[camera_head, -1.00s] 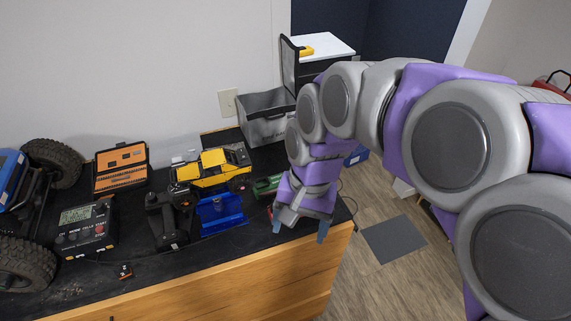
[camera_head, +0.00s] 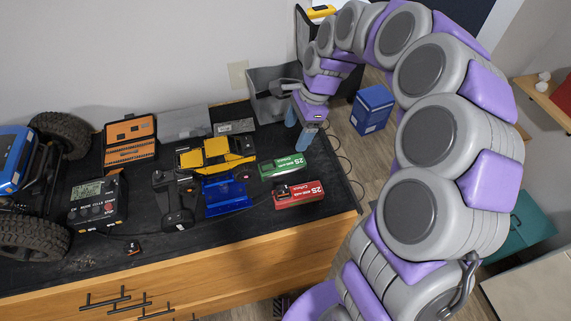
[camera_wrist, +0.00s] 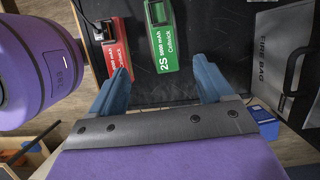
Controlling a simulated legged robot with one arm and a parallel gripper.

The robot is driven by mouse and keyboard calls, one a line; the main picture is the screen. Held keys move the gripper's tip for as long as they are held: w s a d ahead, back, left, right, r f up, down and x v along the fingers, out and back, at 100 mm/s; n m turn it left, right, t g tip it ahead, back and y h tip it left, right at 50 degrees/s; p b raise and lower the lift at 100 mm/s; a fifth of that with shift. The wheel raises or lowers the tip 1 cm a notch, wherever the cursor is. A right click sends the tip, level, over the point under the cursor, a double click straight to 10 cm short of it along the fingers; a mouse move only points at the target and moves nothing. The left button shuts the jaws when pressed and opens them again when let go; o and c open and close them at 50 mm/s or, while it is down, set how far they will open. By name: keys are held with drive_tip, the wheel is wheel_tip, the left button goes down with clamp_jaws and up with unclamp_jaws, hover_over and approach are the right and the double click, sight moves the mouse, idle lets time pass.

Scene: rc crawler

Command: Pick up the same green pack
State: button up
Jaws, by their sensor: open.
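The green pack (camera_head: 283,166) lies on the black bench top, just behind a red pack (camera_head: 299,194). My gripper (camera_head: 300,137) is open and empty, behind and to the right of the green pack, with its blue fingers pointing down. In the wrist view the green pack (camera_wrist: 162,48) lies ahead of the open fingers (camera_wrist: 165,82), apart from them. The red pack (camera_wrist: 116,45) lies left of it there, with a small dark part on it. The far end of the green pack is cut off by the wrist view's top edge.
A grey fire bag (camera_head: 262,104) stands behind my gripper. A blue stand (camera_head: 224,196), a yellow toy truck (camera_head: 214,156) and a dark controller (camera_head: 174,202) sit to the left. The bench's wooden front edge (camera_head: 230,258) is near; a blue box (camera_head: 372,109) stands on the floor.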

hover_over(282, 163)
drive_tip(key=f, duration=0.4)
drive_tip(key=d+f, duration=0.1)
drive_tip(key=f, duration=0.1)
drive_tip(key=shift+f, duration=0.65)
drive_tip(key=shift+d+f, duration=0.25)
drive_tip(key=shift+f, duration=0.45)
drive_tip(key=x, duration=0.4)
drive_tip(key=shift+w+f+b, duration=0.15)
drive_tip(key=shift+f+b, duration=0.1)
drive_tip(key=shift+b, duration=0.1)
drive_tip(key=shift+a+f, duration=0.1)
drive_tip(key=shift+a, duration=0.1)
drive_tip(key=shift+d, duration=0.35)
drive_tip(key=c, duration=0.6)
drive_tip(key=shift+a, duration=0.15)
drive_tip(key=c, duration=0.8)
